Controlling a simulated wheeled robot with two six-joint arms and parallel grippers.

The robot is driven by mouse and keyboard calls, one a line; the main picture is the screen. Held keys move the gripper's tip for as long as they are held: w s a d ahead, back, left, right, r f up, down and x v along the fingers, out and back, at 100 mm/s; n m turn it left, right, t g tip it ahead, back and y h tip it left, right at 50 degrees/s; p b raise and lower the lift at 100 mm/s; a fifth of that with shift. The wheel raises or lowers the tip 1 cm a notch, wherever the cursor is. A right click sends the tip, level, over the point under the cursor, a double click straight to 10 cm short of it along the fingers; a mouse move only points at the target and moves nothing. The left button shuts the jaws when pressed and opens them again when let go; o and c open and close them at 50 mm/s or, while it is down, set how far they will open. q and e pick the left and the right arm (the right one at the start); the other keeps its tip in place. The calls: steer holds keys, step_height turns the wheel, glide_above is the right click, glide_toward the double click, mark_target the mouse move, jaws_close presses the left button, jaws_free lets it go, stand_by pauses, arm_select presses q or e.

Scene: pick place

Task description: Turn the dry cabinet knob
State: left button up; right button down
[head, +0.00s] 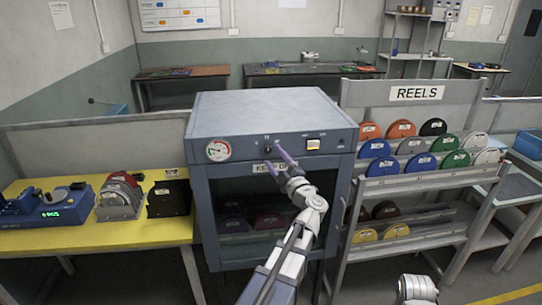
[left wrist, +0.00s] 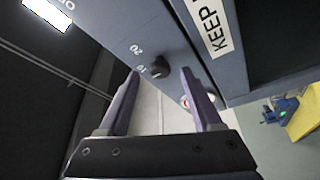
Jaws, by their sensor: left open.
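The dry cabinet (head: 225,113) is a blue-grey box with a dark glass front, in the middle of the head view. Its small black knob (head: 267,149) sits on the upper front panel. In the left wrist view the knob (left wrist: 159,67) shows beside the printed numbers 10 and 20. My left gripper (head: 273,155) is open with purple fingers pointing at the panel. In the left wrist view its fingertips (left wrist: 160,75) lie one on each side of the knob, with gaps. Whether they reach its depth I cannot tell. My right gripper is not in view.
A round gauge (head: 218,150) is left of the knob, and a lit switch (head: 313,144) is right of it. A yellow bench (head: 100,240) with equipment stands at left. A rack (head: 372,185) of coloured reels stands close at right. Reels sit behind the glass.

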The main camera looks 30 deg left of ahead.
arm_select(q)
steer(key=shift+b+v, duration=0.3)
steer(key=shift+v, duration=2)
steer(key=w+d+f+m+t+h, duration=0.1)
steer(key=w+d+m+t+h, duration=0.35)
steer(key=d+m+h, duration=0.5)
steer(key=w+d+f+m+t+h, duration=0.1)
steer(key=w+d+m+t+h, duration=0.45)
steer(key=d, duration=0.75)
steer(key=s+d+f+m+g+h, duration=0.3)
steer(key=d+f+m+g+h, duration=0.25)
steer(key=d, duration=0.45)
steer(key=s+d+f+m+g+h, duration=0.1)
steer(key=s+d+f+m+g, duration=0.25)
steer(key=s+f, duration=0.3)
steer(key=s+d+f+m+g+h, duration=0.1)
steer(key=s+d+f+m+g, duration=0.25)
steer(key=s+f, duration=0.3)
steer(key=s+a+f+g+y, duration=0.2)
steer(key=s+a+g+y, duration=0.1)
steer(key=s, duration=0.4)
steer(key=s+a+f+g+y, duration=0.3)
steer(key=s+g, duration=0.1)
steer(key=s, duration=0.3)
steer(key=shift+s+a+f+m+g, duration=0.15)
steer(key=shift+a+f+m+g, duration=0.1)
steer(key=shift+f+m+g, duration=0.15)
